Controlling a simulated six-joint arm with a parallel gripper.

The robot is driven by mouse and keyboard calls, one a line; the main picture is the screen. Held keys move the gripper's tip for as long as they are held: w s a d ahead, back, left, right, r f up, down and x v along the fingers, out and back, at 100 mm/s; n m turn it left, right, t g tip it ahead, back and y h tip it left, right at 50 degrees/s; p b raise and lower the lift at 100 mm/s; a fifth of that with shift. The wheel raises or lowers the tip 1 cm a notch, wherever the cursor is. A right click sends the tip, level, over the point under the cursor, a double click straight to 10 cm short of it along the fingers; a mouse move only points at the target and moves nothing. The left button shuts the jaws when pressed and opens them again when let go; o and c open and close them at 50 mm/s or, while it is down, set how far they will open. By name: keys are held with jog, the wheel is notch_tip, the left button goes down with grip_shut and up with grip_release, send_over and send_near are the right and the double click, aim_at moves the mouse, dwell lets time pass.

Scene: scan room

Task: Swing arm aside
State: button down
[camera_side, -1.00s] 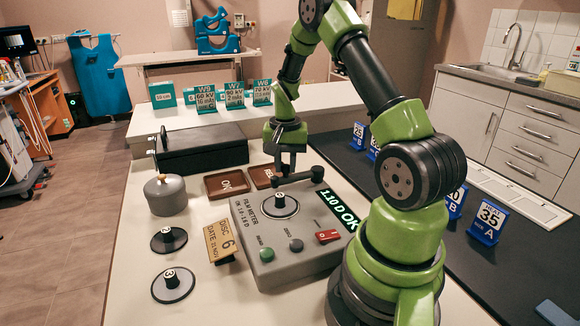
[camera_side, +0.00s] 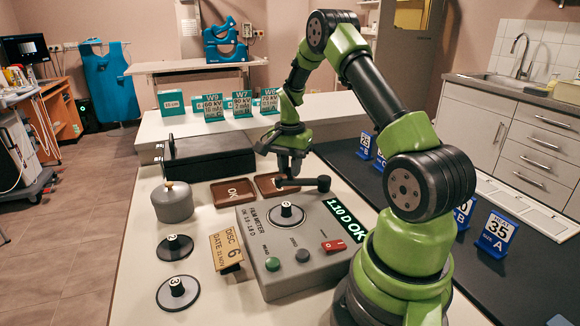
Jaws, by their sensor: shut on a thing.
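The film meter (camera_side: 330,262) is a grey box on the white bench, with a lit screen (camera_side: 345,220) reading "1.10 D OK". Its dark swing arm (camera_side: 304,183) runs left from a pivot knob (camera_side: 323,184) at the back of the box. My gripper (camera_side: 287,175) points down and is shut on the arm near its free end, behind the round stage. A small disc (camera_side: 286,214) lies on the stage, clear of the arm. The fingertips are small and partly merge with the arm.
Brown trays, one marked OK (camera_side: 233,192) and a second (camera_side: 270,185), lie behind the meter. A black box (camera_side: 209,157) is at the back left.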

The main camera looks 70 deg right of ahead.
jog(key=c, duration=1)
grip_release()
jog(key=shift+o, duration=0.2)
notch_tip(320, 180, up, 10)
